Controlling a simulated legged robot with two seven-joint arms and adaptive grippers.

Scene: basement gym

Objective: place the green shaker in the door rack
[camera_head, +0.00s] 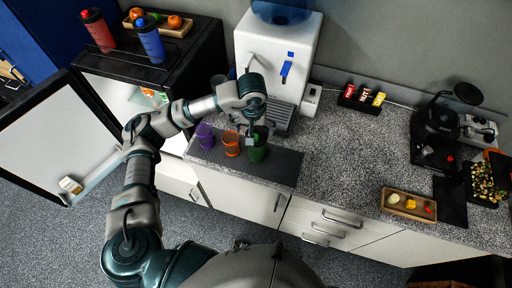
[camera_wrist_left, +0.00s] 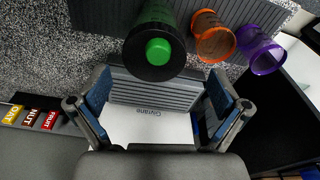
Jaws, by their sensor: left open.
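My right gripper is out of view.
An orange cup (camera_head: 231,144) and a purple cup (camera_head: 205,135) stand left of the shaker. A water dispenser (camera_head: 277,50) stands behind. Red (camera_head: 97,30) and blue (camera_head: 150,42) bottles stand on the black fridge.

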